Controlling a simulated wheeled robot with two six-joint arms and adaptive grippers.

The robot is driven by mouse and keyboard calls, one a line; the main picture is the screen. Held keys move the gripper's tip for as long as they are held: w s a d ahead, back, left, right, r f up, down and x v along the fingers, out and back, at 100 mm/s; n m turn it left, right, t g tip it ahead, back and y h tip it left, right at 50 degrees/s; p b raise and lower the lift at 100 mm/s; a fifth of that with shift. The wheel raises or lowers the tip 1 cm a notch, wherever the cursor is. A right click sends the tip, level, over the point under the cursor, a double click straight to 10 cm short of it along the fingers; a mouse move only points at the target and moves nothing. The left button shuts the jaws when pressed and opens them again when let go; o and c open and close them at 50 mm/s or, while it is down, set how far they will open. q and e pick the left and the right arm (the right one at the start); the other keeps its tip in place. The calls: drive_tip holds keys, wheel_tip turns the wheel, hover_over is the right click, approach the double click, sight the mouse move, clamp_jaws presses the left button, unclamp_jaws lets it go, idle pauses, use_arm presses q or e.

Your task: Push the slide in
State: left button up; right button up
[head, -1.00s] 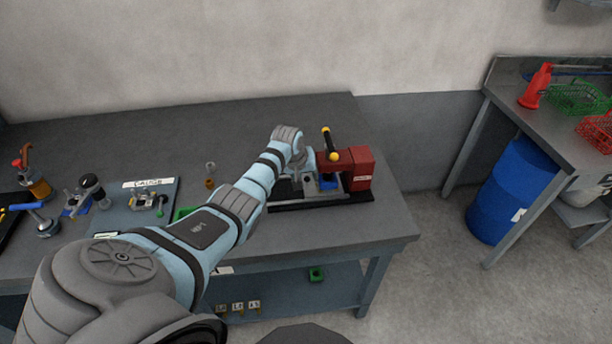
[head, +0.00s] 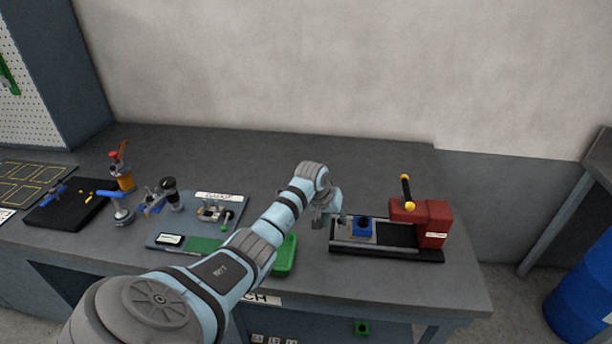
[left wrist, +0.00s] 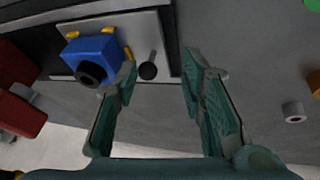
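The slide is a grey plate (head: 345,233) on a black-and-grey rail base (head: 385,252). It carries a blue block (head: 362,226) with a dark round opening and sits at the left part of the base, apart from the red press head (head: 410,211). My left gripper (head: 328,216) is at the slide's left end. In the left wrist view its fingers (left wrist: 160,66) are open and empty. The slide's pin with a black knob (left wrist: 148,71) shows between the fingertips; contact cannot be told. The blue block (left wrist: 92,58) is close beside one fingertip. My right gripper is not in view.
A green bin (head: 286,256) and a gauge board (head: 165,226) lie left of the base, partly behind my arm. The bench behind is clear.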

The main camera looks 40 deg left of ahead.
use_arm(q)
drive_tip(key=p+v, duration=0.3)
drive_tip(key=v, duration=1.2)
drive_tip(key=s+d+f+m+g, duration=0.1)
drive_tip(key=s+d+f+m, duration=0.4)
drive_tip(key=s+d+f, duration=0.9)
drive_tip(key=s+f, duration=0.2)
drive_tip(key=shift+s+d+m, duration=0.2)
drive_tip(key=shift+s+m, duration=0.1)
drive_tip(key=shift+s, duration=0.1)
